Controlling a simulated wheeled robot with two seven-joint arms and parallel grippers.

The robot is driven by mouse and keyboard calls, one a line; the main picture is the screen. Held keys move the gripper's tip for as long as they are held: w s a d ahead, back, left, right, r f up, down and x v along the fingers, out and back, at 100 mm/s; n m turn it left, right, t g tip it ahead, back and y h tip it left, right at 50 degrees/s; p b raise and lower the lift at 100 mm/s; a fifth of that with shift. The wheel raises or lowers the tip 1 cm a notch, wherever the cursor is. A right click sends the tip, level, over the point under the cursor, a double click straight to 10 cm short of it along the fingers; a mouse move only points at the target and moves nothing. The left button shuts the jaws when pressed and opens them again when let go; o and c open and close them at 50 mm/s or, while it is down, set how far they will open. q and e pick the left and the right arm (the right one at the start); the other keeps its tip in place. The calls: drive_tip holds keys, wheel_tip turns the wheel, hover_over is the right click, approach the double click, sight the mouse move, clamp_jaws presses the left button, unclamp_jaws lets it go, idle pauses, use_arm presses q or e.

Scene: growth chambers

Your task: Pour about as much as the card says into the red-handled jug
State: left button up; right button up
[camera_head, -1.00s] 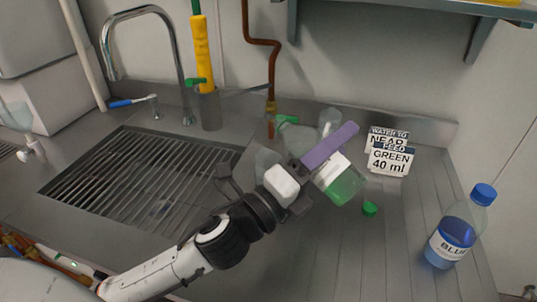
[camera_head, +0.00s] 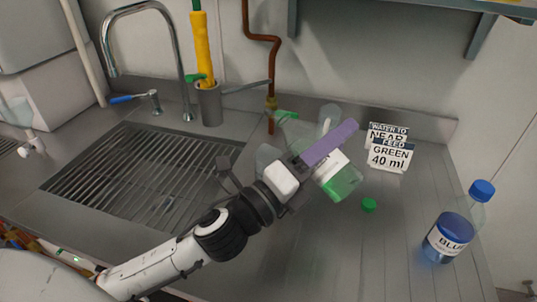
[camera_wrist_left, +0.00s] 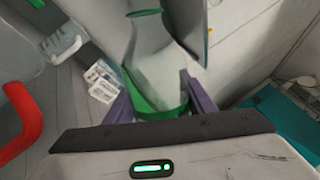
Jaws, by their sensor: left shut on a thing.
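My left gripper (camera_head: 314,164), with purple fingers, is shut on a clear bottle with a white label and green liquid (camera_head: 343,184). The bottle is tilted above the counter, its base to the lower right; the arm hides part of it. In the left wrist view the bottle (camera_wrist_left: 158,70) sits between the fingers, its open neck away from the palm. A red handle (camera_wrist_left: 22,122) shows at the left there, beside a clear jug body. In the head view clear vessels behind the gripper are mostly hidden. The card (camera_head: 390,156) reads FEED GREEN 40 ml. My right gripper is out of view.
A green cap (camera_head: 369,205) lies on the counter. A blue-capped bottle labelled BLUE (camera_head: 450,235) stands at the right. Another card (camera_head: 384,131) stands behind the feed card. The sink grate (camera_head: 130,175) and tap (camera_head: 180,70) are at the left.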

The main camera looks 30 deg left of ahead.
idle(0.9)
use_arm(q)
drive_tip(key=shift+w+a+r+m+g+h+p, duration=0.1)
drive_tip(key=shift+w+a+m+g+h+p, duration=0.35)
drive_tip(key=shift+m, duration=2.1)
drive_tip(key=shift+a+m+g+h+p, duration=0.1)
drive_tip(key=shift+a+m+g+p, duration=0.55)
drive_tip(key=shift+m, duration=1.85)
drive_tip(key=shift+w+a+r+m+g+h+p, duration=0.1)
drive_tip(key=shift+w+a+m+g+h+p, duration=0.45)
drive_tip(key=shift+m, duration=2)
drive_tip(key=shift+s+d+f+g+y, duration=0.1)
drive_tip(key=shift+s+d+g+y, duration=0.2)
drive_tip(key=shift+s, duration=0.1)
